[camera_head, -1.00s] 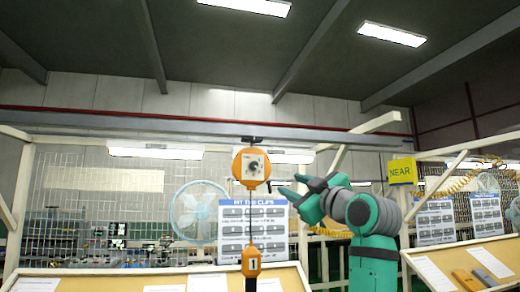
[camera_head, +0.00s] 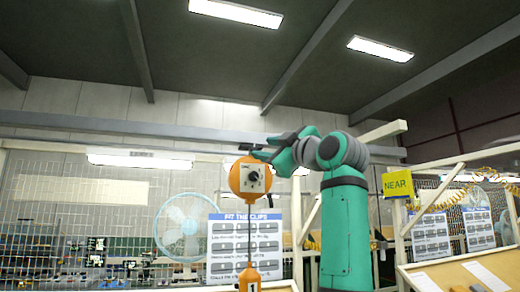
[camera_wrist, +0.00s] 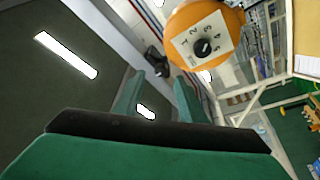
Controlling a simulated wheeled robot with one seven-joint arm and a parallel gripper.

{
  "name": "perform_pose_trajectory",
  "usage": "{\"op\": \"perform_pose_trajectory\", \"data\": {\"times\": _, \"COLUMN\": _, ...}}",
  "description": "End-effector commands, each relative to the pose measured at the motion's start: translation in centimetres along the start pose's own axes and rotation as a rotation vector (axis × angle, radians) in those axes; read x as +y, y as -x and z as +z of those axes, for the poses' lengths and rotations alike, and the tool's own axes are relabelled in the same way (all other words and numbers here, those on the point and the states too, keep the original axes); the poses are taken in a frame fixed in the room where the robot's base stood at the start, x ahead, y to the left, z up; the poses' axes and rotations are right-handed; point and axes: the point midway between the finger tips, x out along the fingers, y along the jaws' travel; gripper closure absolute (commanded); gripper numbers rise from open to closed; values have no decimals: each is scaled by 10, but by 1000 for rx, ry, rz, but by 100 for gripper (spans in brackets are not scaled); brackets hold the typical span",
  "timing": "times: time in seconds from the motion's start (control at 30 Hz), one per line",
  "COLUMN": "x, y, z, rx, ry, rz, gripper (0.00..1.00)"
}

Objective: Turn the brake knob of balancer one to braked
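Balancer one is an orange round body (camera_head: 234,178) hanging from an overhead rail, with an orange handle (camera_head: 249,275) marked 1 below it. Its white dial plate carries a black knob (camera_head: 252,178), also seen in the wrist view (camera_wrist: 203,47) with numbers around it. I cannot surely tell which mark the knob points to. My gripper (camera_head: 264,149) is at the balancer's upper right edge in the head view. In the wrist view my gripper (camera_wrist: 157,85) is open and empty, its two fingers apart. The balancer appears beyond and beside the right finger; the knob is not between the fingers.
An overhead rail (camera_head: 180,130) runs above the balancer. Behind are a blue fan (camera_head: 183,225), a clip sign (camera_head: 222,238) and a wire mesh wall. A yellow NEAR sign (camera_head: 398,186) and wooden posts stand to the right.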

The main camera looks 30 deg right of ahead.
Motion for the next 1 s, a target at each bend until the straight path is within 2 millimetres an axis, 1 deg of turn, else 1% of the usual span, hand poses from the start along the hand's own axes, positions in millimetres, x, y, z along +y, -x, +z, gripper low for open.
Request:
{"op": "perform_pose_trajectory", "data": {"times": 0.03, "x": -1, "y": -8, "z": -1, "rx": 0, "ry": -2, "rz": -2, "gripper": 62}}
{"op": "perform_pose_trajectory", "data": {"times": 0.1, "x": -1, "y": -17, "z": 0, "rx": 0, "ry": -1, "rz": -2, "gripper": 62}}
{"op": "perform_pose_trajectory", "data": {"times": 0.3, "x": -2, "y": -33, "z": -1, "rx": 1, "ry": -1, "rz": -2, "gripper": 62}}
{"op": "perform_pose_trajectory", "data": {"times": 0.47, "x": -2, "y": -37, "z": 0, "rx": 0, "ry": 0, "rz": -2, "gripper": 62}}
{"op": "perform_pose_trajectory", "data": {"times": 0.7, "x": 0, "y": -36, "z": 1, "rx": -1, "ry": 0, "rz": 0, "gripper": 62}}
{"op": "perform_pose_trajectory", "data": {"times": 0.77, "x": -1, "y": -36, "z": 0, "rx": 0, "ry": 0, "rz": -1, "gripper": 77}}
{"op": "perform_pose_trajectory", "data": {"times": 0.8, "x": -2, "y": -37, "z": 0, "rx": 1, "ry": -1, "rz": -2, "gripper": 86}}
{"op": "perform_pose_trajectory", "data": {"times": 0.87, "x": -4, "y": -38, "z": -2, "rx": 4, "ry": -2, "rz": -4, "gripper": 100}}
{"op": "perform_pose_trajectory", "data": {"times": 0.93, "x": -6, "y": -40, "z": -5, "rx": 7, "ry": -2, "rz": -6, "gripper": 100}}
{"op": "perform_pose_trajectory", "data": {"times": 0.97, "x": 4, "y": -35, "z": 3, "rx": -2, "ry": 0, "rz": 3, "gripper": 100}}
{"op": "perform_pose_trajectory", "data": {"times": 1.0, "x": -2, "y": -38, "z": -1, "rx": 4, "ry": -2, "rz": -2, "gripper": 100}}
